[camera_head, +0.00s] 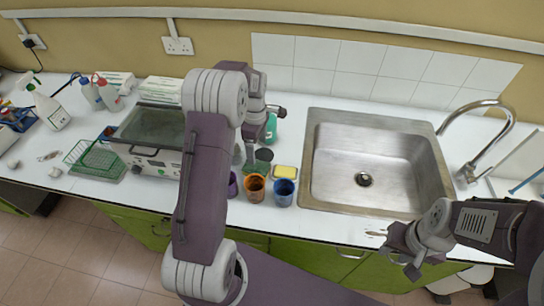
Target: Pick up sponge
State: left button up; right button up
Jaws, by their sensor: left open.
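A small yellow sponge (286,171) shows on the white counter, just left of the sink and behind the blue cup. My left gripper (250,158) points down to the left of the sponge, above the cups, apart from the sponge. It is open, though the arm partly hides its fingers. My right gripper (390,250) hangs at the counter's front edge, below the sink in the picture and far from the sponge. Its jaw gap is not clear.
An orange-brown cup (255,188), a blue cup (283,192) and a purple cup (232,186) stand close to the sponge. A steel sink (318,192) with a curved tap (497,104) is to the right. A green wire rack (97,160) and several bottles are at left.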

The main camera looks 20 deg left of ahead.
aim_at(256, 166)
pick_arm(q)
jog(key=shift+s+f, duration=0.85)
jog(key=shift+s, duration=0.05)
jog(key=shift+w+f+p, duration=0.25)
jog(key=shift+f+p, duration=0.05)
jog(key=shift+f, duration=0.55)
jog(key=shift+w+f, duration=0.25)
jog(key=f, duration=0.2)
jog(key=f+p, duration=0.1)
jog(key=f, duration=0.1)
jog(key=shift+s+a, duration=0.1)
jog(key=shift+s, duration=0.25)
jog(key=shift+f, duration=0.25)
jog(key=shift+w+f, duration=0.15)
pick_arm(e)
jog(key=shift+s+r, duration=0.25)
jog(key=shift+r, duration=0.25)
jog(key=shift+s+r, duration=0.2)
jog(key=shift+r, duration=0.25)
